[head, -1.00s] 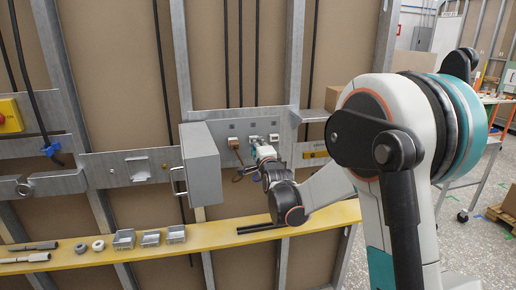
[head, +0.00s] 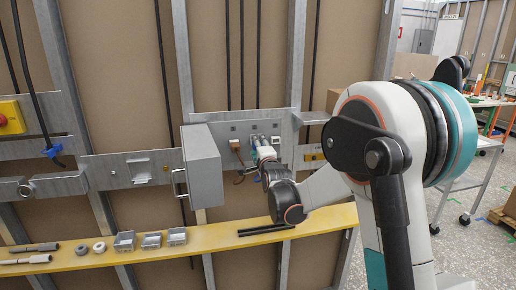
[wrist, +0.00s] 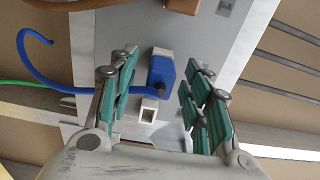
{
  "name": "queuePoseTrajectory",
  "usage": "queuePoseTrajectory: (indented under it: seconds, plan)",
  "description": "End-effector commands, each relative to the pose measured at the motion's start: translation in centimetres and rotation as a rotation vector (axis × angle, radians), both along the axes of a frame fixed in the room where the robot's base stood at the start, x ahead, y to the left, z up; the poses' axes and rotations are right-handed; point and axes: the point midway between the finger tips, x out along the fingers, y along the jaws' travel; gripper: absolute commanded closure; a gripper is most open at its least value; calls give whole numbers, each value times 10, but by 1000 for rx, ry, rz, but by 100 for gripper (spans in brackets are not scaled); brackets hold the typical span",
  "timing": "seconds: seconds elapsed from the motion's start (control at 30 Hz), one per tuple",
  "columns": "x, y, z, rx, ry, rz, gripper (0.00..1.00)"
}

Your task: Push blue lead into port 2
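The blue lead's plug (wrist: 160,73) sits at a white port block (wrist: 162,53) on the grey panel in the wrist view. Its front end is against the block; how deep it sits I cannot tell. The blue cable (wrist: 45,80) loops away to the left. A second white port (wrist: 148,110) below it shows an empty opening. Port numbers are not readable. My gripper (wrist: 158,76) is open, its teal fingers on either side of the plug with gaps to it. In the head view my gripper (head: 263,152) is at the panel (head: 232,128) and hides the plug.
A brown connector (wrist: 183,5) is at the top of the wrist view, and a green cable (wrist: 30,89) runs at left. In the head view a grey box (head: 202,165) stands out left of my gripper. A yellow shelf (head: 210,233) with small parts runs below.

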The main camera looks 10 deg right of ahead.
Motion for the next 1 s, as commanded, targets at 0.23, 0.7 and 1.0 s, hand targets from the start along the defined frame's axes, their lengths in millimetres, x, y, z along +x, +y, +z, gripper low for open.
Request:
queuePoseTrajectory:
  seconds: [0.23, 0.7, 1.0]
  plan:
    - [-7, 0, 0, 0, 0, 0, 55]
    - [-93, 0, 0, 1, 0, 0, 55]
    - [-119, 0, 0, 0, 0, 0, 55]
